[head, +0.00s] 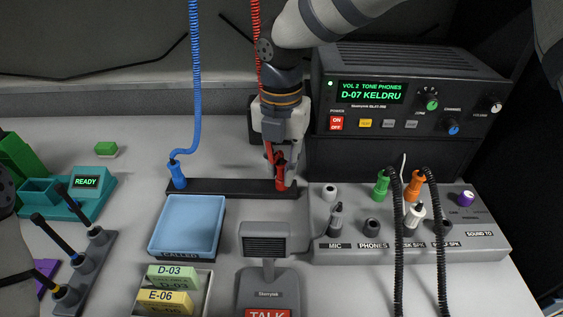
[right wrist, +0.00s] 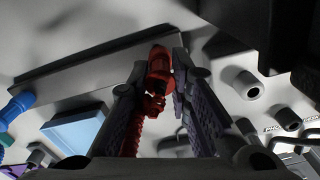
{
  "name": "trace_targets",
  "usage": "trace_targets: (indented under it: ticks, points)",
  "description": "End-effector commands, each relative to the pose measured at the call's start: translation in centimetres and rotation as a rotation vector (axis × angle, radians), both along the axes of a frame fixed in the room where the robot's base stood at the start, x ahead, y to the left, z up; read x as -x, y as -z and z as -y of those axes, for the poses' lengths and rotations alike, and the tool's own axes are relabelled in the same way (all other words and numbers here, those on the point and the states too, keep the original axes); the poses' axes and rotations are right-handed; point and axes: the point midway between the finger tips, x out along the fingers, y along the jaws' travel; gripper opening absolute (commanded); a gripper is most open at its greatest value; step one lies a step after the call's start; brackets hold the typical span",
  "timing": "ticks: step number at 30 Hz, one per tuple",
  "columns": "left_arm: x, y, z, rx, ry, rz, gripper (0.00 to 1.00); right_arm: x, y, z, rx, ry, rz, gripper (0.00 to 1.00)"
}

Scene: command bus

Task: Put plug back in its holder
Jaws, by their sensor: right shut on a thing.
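My right gripper (head: 279,180) is shut on the red plug (head: 281,184), which hangs on a red coiled cord. The plug points down at the right end of the black holder strip (head: 228,187). Whether it sits in the holder or only just above it cannot be told. In the right wrist view, the red plug (right wrist: 158,72) is between the two fingers, with the holder bar (right wrist: 90,62) just beyond it. The blue plug (head: 178,176) stands upright at the strip's left end, on its blue cord. My left gripper is not in view.
A blue tray (head: 187,226) lies in front of the strip. A talk microphone (head: 268,290) and a grey jack panel (head: 480,247) with several plugs stand to the right. A black radio (head: 400,110) is behind the panel. Card boxes and a teal device (head: 90,195) are left.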

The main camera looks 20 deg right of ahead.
Motion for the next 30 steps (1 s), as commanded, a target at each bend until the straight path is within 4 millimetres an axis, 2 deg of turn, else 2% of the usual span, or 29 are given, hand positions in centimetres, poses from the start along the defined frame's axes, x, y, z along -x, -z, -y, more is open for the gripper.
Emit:
trace_targets:
  ticks: [21, 22, 24, 25, 30]
  points:
    - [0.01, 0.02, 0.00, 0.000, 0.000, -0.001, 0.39, -0.04, 0.46, -0.03, 0.000, 0.000, 0.001, 0.01]
    - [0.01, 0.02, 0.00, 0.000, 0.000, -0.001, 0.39, -0.04, 0.46, -0.03, 0.000, 0.000, 0.001, 0.23]
    - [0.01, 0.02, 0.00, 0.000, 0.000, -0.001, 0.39, -0.03, 0.46, -0.03, 0.000, 0.000, 0.001, 0.39]
    - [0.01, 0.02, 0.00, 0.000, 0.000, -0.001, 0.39, -0.03, 0.46, -0.03, 0.000, 0.000, 0.001, 0.42]
    - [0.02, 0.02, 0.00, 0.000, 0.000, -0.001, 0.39, -0.03, 0.46, -0.03, 0.000, 0.000, 0.001, 0.42]
